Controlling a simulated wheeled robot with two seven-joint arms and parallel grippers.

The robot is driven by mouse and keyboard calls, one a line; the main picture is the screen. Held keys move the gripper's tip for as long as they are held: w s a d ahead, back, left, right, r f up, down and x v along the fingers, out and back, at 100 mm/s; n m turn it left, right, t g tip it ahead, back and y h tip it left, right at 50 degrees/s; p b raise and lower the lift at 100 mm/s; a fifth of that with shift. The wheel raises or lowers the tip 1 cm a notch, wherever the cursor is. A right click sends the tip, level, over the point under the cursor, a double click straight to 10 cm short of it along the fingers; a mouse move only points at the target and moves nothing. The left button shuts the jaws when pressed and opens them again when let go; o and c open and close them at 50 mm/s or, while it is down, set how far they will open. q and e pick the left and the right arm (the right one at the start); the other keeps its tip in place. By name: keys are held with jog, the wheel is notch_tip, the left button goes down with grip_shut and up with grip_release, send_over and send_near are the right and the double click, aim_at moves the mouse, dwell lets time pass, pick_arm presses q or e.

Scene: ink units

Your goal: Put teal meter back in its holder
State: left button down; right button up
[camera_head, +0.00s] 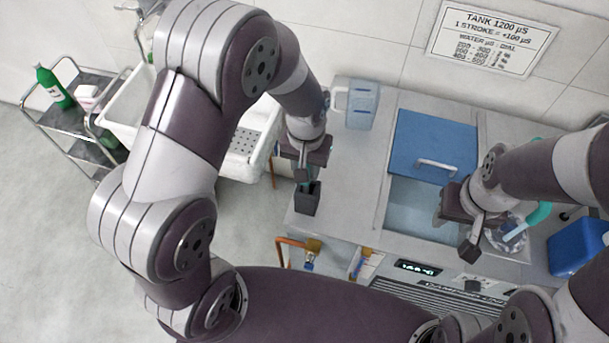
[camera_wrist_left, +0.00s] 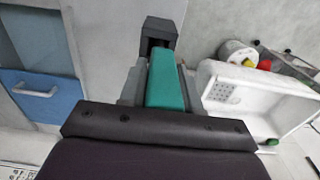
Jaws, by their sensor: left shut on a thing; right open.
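The teal meter (camera_wrist_left: 166,82) fills the middle of the left wrist view, held between the fingers of my left gripper (camera_wrist_left: 158,88). In the head view my left gripper (camera_head: 304,168) points down above the dark grey holder (camera_head: 307,199), which stands at the counter's left front corner. The holder also shows in the left wrist view (camera_wrist_left: 160,30), and the meter's far end meets its opening. I cannot tell how deep the meter sits in it. Little of the meter shows in the head view. My right gripper (camera_head: 468,232) is open and empty over the counter's right part.
A clear blue jug (camera_head: 360,104) stands behind the holder. A blue lid (camera_head: 432,143) with a handle partly covers the tank (camera_head: 418,208). A blue container (camera_head: 577,243) is at the right. A white sink (camera_head: 128,112) and a trolley (camera_head: 60,118) are at the left.

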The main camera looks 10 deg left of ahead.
pick_arm(q)
jog(key=f, duration=0.4)
jog(key=shift+s+d, duration=0.2)
jog(key=shift+d, duration=0.1)
jog(key=shift+w, duration=0.1)
jog(key=shift+a+f, duration=0.1)
pick_arm(e)
jog(key=shift+d+r, duration=0.2)
pick_arm(q)
jog(key=c, duration=1.2)
grip_release()
jog(key=shift+f, duration=0.1)
jog(key=o, duration=0.4)
pick_arm(e)
jog(key=shift+s, duration=0.15)
